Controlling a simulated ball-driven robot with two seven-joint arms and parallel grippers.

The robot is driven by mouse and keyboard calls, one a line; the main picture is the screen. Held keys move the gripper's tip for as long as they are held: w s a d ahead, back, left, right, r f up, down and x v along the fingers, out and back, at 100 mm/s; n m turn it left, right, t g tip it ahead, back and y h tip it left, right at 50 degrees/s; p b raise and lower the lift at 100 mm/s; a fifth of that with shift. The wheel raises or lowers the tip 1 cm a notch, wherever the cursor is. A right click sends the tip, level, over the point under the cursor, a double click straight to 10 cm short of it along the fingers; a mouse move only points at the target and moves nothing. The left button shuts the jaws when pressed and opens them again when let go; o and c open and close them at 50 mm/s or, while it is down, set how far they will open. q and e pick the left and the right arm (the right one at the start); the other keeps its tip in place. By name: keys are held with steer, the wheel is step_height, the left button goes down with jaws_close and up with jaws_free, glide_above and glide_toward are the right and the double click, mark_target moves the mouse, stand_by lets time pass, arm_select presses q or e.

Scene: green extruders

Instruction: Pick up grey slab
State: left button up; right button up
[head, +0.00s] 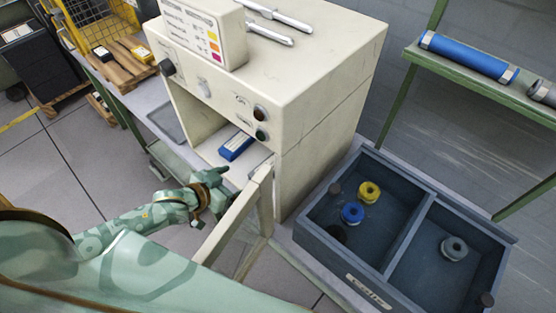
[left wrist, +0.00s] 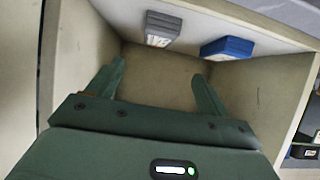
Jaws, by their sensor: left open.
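The grey slab (left wrist: 162,28) lies inside the open chamber of the cream machine (head: 330,95), at the top of the left wrist view. A blue slab (left wrist: 228,47) lies apart from it, to its right there. In the head view the blue slab (head: 236,146) shows in the chamber, and a grey piece (head: 261,165), likely the grey slab, is partly hidden by the open door frame. My left gripper (head: 223,186) is at the chamber's front, open and empty. In the left wrist view its fingers (left wrist: 158,74) point towards the slabs without touching them. My right gripper is not in view.
The open door (head: 232,215) stands out beside my left gripper. A dark blue divided bin (head: 400,277) with yellow, blue and grey spools stands right of the machine. Chamber walls enclose the slabs. A green shelf (head: 470,78) holds a blue cylinder (head: 465,55).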

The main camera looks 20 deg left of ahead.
arm_select(q)
steer(key=b+x, duration=0.2)
steer(key=x, duration=0.4)
steer(key=shift+f, duration=0.2)
steer(key=x, duration=0.3)
steer(key=shift+b, duration=0.35)
steer(key=shift+w+d+f, duration=0.25)
steer(key=shift+w, duration=0.3)
steer(key=b+x, duration=0.2)
steer(key=x, duration=0.3)
steer(key=shift+s+d+f, duration=0.1)
steer(key=shift+d, duration=0.1)
steer(key=shift+s, duration=0.1)
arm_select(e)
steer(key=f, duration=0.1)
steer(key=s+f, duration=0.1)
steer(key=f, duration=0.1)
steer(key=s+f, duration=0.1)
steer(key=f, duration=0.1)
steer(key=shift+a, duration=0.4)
arm_select(q)
steer(key=c, duration=1.2)
